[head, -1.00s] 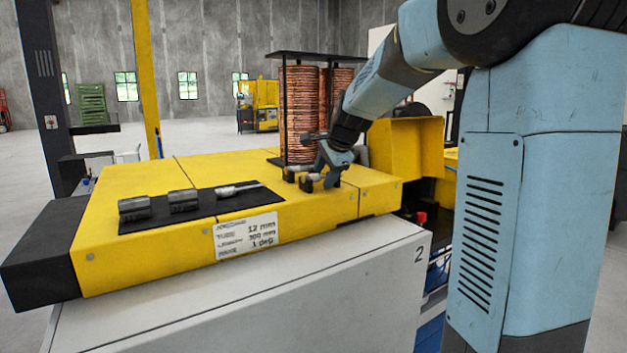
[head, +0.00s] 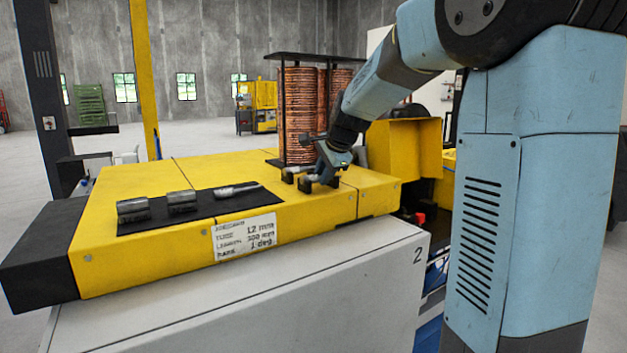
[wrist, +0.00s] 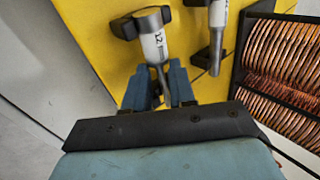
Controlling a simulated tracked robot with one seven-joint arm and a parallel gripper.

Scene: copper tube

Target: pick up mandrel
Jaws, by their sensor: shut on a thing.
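In the head view my gripper (head: 321,181) is low over the right part of the yellow machine top (head: 235,165). The tool in its fingers is mostly hidden there by the gripper.
A black mat (head: 222,207) holds two dark cylinders (head: 132,209) (head: 182,200) and a slim silver piece (head: 238,190). Copper coils on a rack (head: 299,115) stand close behind my gripper. A yellow housing (head: 415,145) stands to the right.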

